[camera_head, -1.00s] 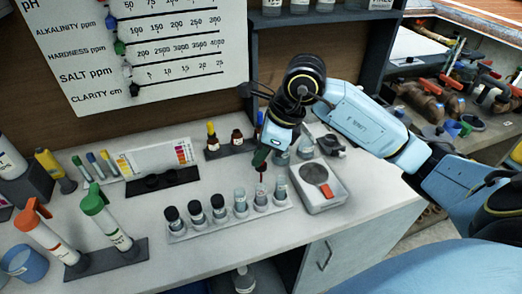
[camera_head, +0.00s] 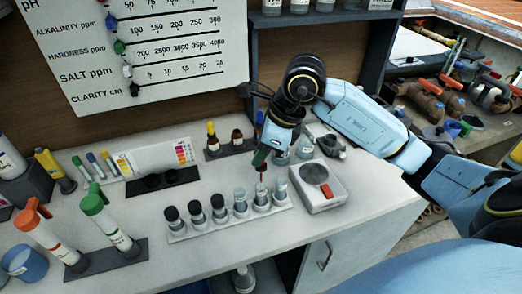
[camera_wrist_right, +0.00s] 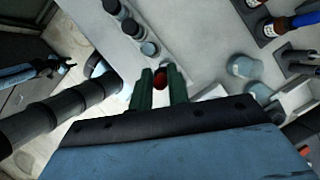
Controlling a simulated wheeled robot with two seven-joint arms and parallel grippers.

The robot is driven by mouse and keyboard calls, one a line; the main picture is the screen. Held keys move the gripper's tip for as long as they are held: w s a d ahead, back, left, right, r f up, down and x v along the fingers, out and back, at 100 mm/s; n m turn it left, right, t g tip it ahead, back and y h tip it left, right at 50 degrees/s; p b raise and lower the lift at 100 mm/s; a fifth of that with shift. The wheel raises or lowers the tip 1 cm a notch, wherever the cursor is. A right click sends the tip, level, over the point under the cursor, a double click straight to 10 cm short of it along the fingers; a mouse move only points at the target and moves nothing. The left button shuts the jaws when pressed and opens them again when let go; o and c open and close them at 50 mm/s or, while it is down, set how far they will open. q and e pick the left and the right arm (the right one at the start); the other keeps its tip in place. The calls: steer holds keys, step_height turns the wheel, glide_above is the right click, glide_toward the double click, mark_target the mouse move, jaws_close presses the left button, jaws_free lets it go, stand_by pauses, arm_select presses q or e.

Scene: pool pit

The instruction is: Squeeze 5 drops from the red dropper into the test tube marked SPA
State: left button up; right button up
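My right gripper (camera_head: 261,158) hangs above the tube rack (camera_head: 178,238). It is shut on the red dropper (camera_head: 262,177), which points down. In the right wrist view its green fingers (camera_wrist_right: 160,85) flank the dropper's red bulb (camera_wrist_right: 160,77). The dropper's tip is over or close to the middle open test tube (camera_head: 261,199). I cannot tell whether it is inside the mouth. Other open tubes stand left (camera_head: 240,205) and right (camera_head: 281,190) of it. Which tube is marked SPA is not readable. My left gripper is not in view.
Several black-capped vials (camera_head: 196,214) fill the rack's left end. A white instrument (camera_head: 320,192) with a red patch stands close to its right. Dropper bottles (camera_head: 237,140) stand behind. Large orange-topped (camera_head: 45,232) and green-topped (camera_head: 106,220) tubes stand front left.

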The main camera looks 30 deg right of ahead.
steer(key=shift+r+p, duration=1.65)
steer(key=shift+r, duration=0.95)
steer(key=shift+f, duration=0.1)
